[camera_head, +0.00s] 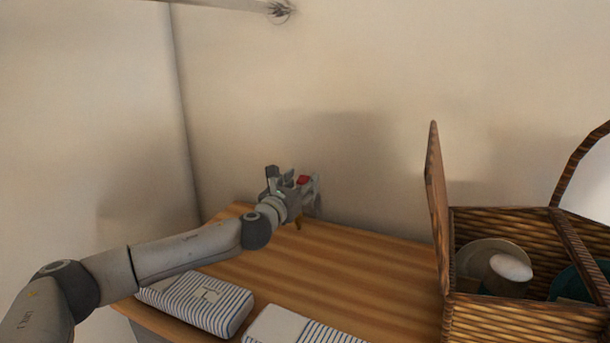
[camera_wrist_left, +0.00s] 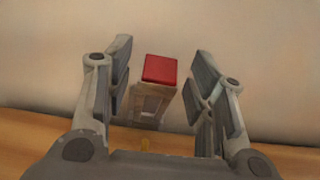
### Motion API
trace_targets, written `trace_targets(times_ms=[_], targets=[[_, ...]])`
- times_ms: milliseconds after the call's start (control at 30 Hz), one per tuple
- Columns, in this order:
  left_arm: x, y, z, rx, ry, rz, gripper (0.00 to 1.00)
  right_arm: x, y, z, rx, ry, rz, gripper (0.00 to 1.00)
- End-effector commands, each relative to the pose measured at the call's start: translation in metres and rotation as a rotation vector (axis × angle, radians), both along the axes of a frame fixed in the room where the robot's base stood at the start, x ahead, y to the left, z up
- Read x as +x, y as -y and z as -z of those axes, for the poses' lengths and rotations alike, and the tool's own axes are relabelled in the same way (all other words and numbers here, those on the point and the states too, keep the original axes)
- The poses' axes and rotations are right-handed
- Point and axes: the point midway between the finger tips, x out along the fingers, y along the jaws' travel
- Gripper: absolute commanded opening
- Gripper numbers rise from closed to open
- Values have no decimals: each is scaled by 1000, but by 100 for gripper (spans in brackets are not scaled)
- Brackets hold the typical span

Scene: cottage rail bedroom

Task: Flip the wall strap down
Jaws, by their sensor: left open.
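A small fitting with a red block (camera_wrist_left: 160,69) on top and a pale, frame-like body (camera_wrist_left: 152,103) stands against the wall in the left wrist view. It seems to be the wall strap. Its red part (camera_head: 304,180) also shows in the head view, mostly hidden behind my gripper. My left gripper (camera_head: 297,184) is open by the wall above the back of the wooden top. In the wrist view its two fingers (camera_wrist_left: 162,95) are on either side of the fitting, with gaps visible on both sides. Contact cannot be told. My right gripper is out of view.
Striped folded cloths (camera_head: 195,303) lie at the front of the wooden top (camera_head: 350,270). A wicker basket (camera_head: 520,322) with its lid raised stands at the right, holding dishes. A rail (camera_head: 230,6) is fixed high on the wall. The middle of the top is clear.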

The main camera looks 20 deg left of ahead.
Motion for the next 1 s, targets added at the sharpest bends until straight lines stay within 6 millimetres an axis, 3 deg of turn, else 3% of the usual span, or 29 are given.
trace_targets(times_ms=[300,700,1000], targets=[[26,1,-1,-1,1,0,50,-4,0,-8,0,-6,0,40],[29,1,0,0,0,0,49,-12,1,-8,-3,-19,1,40],[29,1,0,0,0,-1,10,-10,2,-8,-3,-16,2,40]])
